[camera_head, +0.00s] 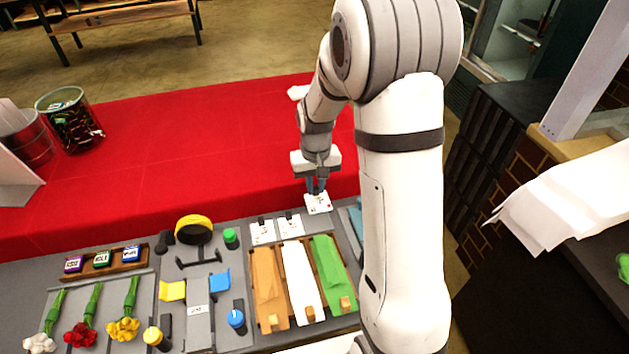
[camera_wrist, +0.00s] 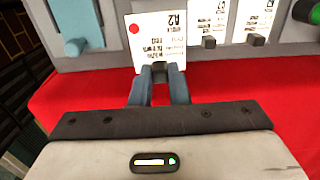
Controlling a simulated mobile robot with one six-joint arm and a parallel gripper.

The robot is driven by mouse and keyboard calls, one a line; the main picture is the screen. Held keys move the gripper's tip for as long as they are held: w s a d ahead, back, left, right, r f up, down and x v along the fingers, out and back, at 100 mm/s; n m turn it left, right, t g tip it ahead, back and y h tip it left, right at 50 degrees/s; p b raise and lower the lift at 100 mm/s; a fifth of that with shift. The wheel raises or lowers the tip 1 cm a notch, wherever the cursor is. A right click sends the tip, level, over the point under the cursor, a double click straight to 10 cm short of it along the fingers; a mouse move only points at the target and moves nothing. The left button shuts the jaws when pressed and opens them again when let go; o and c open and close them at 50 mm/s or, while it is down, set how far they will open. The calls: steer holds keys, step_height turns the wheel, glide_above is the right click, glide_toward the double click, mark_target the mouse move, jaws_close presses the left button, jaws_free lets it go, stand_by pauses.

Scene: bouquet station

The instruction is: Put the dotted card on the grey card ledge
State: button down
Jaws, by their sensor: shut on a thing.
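My gripper (camera_head: 317,187) is shut on a white card (camera_wrist: 158,38) with a red dot and the print "A2". The fingers (camera_wrist: 160,82) pinch one edge of the card, which also shows in the head view (camera_head: 318,204) at the back edge of the grey station. A blue-grey panel (camera_wrist: 75,15) with a rounded peg lies beside the card in the wrist view. It also shows in the head view (camera_head: 356,220), partly hidden by my arm. I cannot tell whether this panel is the grey card ledge.
Two other white cards (camera_head: 262,232) (camera_head: 290,225) stand beside the held card. Tan (camera_head: 268,282), white (camera_head: 297,275) and green (camera_head: 328,262) sheets lie in front. Flower bunches (camera_head: 82,318) are at left. The red cloth (camera_head: 190,140) behind is mostly clear.

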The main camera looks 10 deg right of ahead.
mark_target(316, 196)
steer(key=shift+f+b, duration=2.3)
steer(key=shift+f, duration=1.2)
steer(key=shift+s+f+b, duration=0.1)
steer(key=shift+f+b, duration=0.15)
steer(key=shift+b, duration=0.1)
steer(key=c, duration=0.9)
jaws_free()
steer(key=shift+r, duration=0.1)
steer(key=shift+r+p, duration=2.35)
steer(key=shift+r, duration=1.1)
